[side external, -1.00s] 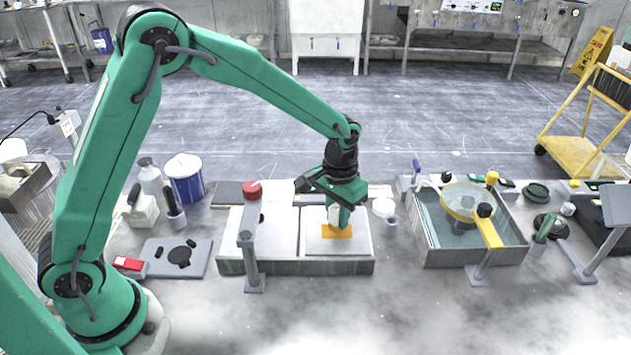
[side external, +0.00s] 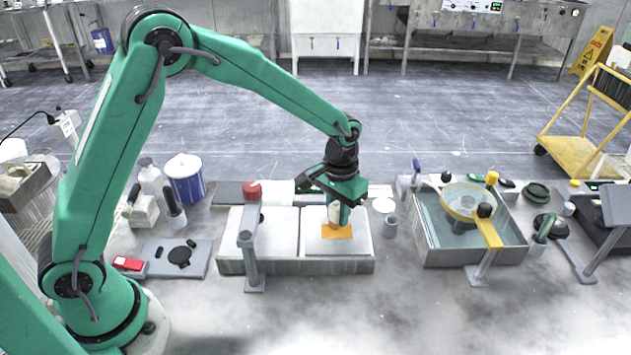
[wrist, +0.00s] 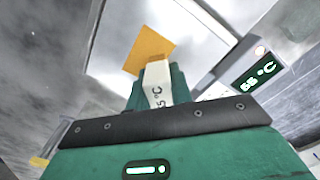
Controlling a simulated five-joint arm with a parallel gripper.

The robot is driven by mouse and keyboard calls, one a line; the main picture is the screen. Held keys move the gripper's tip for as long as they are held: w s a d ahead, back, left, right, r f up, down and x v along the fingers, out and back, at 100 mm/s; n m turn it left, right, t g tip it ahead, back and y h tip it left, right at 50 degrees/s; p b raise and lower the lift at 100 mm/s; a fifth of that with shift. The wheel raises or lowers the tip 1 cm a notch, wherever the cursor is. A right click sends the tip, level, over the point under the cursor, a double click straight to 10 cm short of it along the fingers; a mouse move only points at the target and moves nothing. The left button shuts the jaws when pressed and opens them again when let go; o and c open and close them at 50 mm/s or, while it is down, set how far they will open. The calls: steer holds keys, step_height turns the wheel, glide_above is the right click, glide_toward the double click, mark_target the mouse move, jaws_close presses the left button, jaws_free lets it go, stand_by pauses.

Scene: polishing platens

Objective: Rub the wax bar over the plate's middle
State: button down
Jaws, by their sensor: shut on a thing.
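The wax bar is a pale block with "5 °C" lettering; in the wrist view the wax bar (wrist: 157,84) stands between my green fingers. My gripper (side external: 339,214) is shut on it and points down over the right-hand pale plate (side external: 316,246). An orange square patch (side external: 336,232) lies flat around the middle of that plate. The bar's lower end is at the patch's far edge in the side view. I cannot tell whether it touches the plate. In the wrist view the orange patch (wrist: 148,48) shows just beyond the bar, partly covered by it.
A second plate (side external: 270,235) lies to the left, with a grey post with a red knob (side external: 252,190) before it. A temperature display (wrist: 262,68) reads 55 °C. A water basin (side external: 430,235) stands right; a blue tub (side external: 186,183) stands left.

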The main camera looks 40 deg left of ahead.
mark_target(348, 240)
steer(key=d, duration=0.1)
steer(key=s+d, duration=0.1)
steer(key=d, duration=0.2)
steer(key=shift+s+d, duration=0.3)
steer(key=shift+s, duration=0.1)
steer(key=shift+w+a, duration=1.6)
steer(key=shift+a, duration=0.05)
steer(key=shift+s+d, duration=1.65)
steer(key=shift+d, duration=0.05)
steer(key=w+a, duration=0.3)
steer(key=shift+w+a, duration=0.2)
steer(key=shift+a, duration=0.05)
steer(key=shift+r, duration=4.05)
